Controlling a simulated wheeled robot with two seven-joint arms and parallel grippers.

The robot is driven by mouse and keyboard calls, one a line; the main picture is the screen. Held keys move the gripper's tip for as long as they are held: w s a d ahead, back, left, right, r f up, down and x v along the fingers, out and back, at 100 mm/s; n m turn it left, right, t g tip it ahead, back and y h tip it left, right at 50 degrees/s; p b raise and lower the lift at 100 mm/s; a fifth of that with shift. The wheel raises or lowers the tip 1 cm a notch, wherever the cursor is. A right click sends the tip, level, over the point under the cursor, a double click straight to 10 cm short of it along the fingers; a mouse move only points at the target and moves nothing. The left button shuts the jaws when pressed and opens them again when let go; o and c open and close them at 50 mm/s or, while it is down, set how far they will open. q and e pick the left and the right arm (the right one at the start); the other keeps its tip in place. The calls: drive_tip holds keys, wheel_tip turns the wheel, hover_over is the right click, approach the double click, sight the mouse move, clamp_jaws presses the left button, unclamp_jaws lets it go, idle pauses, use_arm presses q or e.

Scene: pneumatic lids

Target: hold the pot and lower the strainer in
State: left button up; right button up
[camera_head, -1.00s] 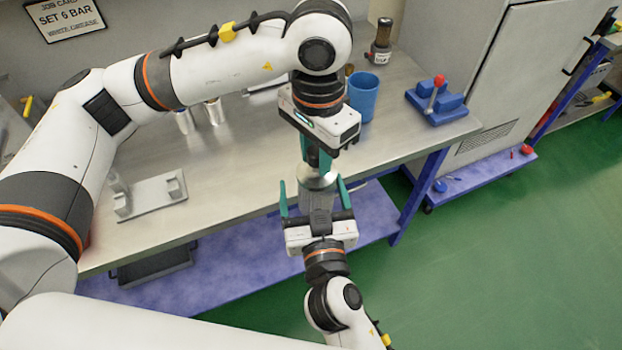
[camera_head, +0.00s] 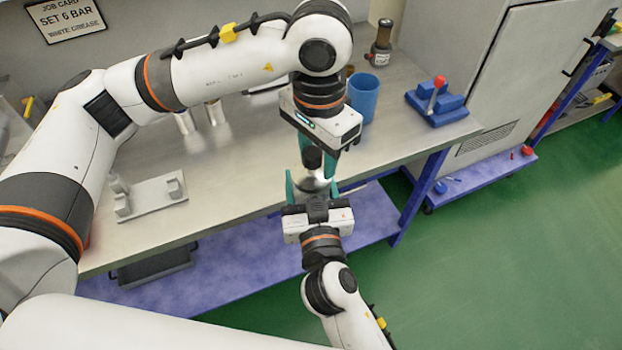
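A small silver metal pot (camera_head: 314,184) is held in the air in front of the bench. A black round piece (camera_head: 312,158) shows at its top; I cannot tell whether it belongs to the strainer. My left gripper (camera_head: 317,160) reaches down from above. Its teal fingers stand apart, one on either side of the black piece. My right gripper (camera_head: 312,186) comes from below, and its teal fingers close on both sides of the silver pot. The pot's inside and the strainer's body are hidden.
On the steel bench (camera_head: 240,160) are a grey holder (camera_head: 152,197), silver cylinders (camera_head: 185,122), a blue cup (camera_head: 363,97), a blue fixture with a red knob (camera_head: 437,104) and a brown bottle (camera_head: 380,45).

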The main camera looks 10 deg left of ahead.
use_arm(q)
drive_tip(key=shift+o, duration=1.1)
use_arm(e)
drive_tip(key=shift+d, duration=0.1)
